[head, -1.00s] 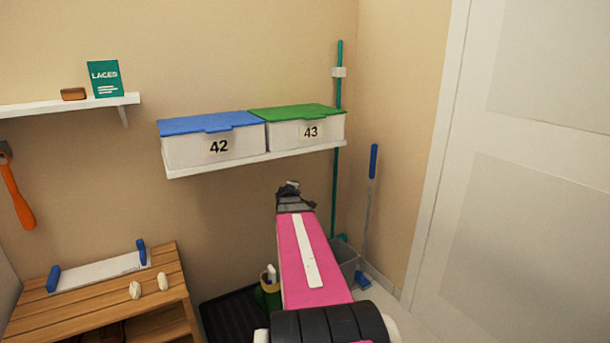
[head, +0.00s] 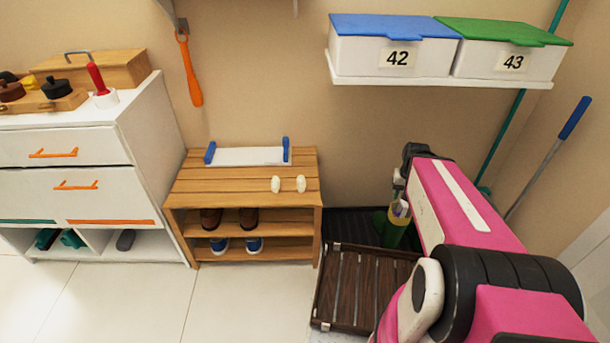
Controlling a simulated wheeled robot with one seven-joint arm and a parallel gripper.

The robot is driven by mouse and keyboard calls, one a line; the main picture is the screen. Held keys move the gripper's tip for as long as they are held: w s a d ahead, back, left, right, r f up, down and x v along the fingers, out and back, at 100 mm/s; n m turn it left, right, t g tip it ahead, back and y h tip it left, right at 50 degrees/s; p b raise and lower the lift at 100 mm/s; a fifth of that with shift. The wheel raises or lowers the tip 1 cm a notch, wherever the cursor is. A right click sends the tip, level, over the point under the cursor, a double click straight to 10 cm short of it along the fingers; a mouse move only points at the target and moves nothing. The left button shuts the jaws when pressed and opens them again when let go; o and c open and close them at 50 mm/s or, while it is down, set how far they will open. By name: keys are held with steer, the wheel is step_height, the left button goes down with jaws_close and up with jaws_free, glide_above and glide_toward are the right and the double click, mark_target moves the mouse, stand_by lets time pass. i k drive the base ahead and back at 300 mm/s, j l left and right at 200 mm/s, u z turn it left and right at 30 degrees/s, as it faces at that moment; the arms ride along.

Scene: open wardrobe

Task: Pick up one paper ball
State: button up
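Two small off-white crumpled lumps, which look like the paper balls, rest side by side on the top of the wooden shoe rack: the left paper ball (head: 276,184) and the right paper ball (head: 301,184). My gripper (head: 412,152) shows only as a dark shape at the far end of my pink arm, to the right of the rack and apart from the balls. Its fingers are mostly hidden behind the arm, so I cannot see whether they are apart.
The wooden shoe rack (head: 190,186) holds a white tray (head: 247,156) with blue ends and shoes below. A white drawer cabinet (head: 60,150) stands left. A slatted wooden crate (head: 362,290) and green container (head: 398,232) are near my arm. Boxes 42 (head: 392,50) and 43 (head: 505,55) sit above.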

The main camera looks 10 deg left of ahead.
mark_target(276, 184)
steer(key=j+z, duration=0.25)
steer(key=z, duration=0.15)
steer(key=k+j+z, duration=0.2)
steer(key=z, duration=0.2)
steer(key=k+j+z, duration=0.1)
steer(key=j+z, duration=0.15)
steer(key=z, duration=0.15)
steer(key=k+j+z, duration=0.15)
steer(key=k+j, duration=0.2)
steer(key=k+j+z, duration=0.15)
steer(key=k, duration=0.25)
steer(key=k+j+z, duration=0.15)
steer(key=k+j, duration=0.2)
steer(key=k+j+z, duration=0.2)
steer(key=k, duration=0.25)
steer(key=k+j, duration=0.1)
steer(key=k, duration=0.2)
steer(key=k+j, duration=0.1)
steer(key=k, duration=0.15)
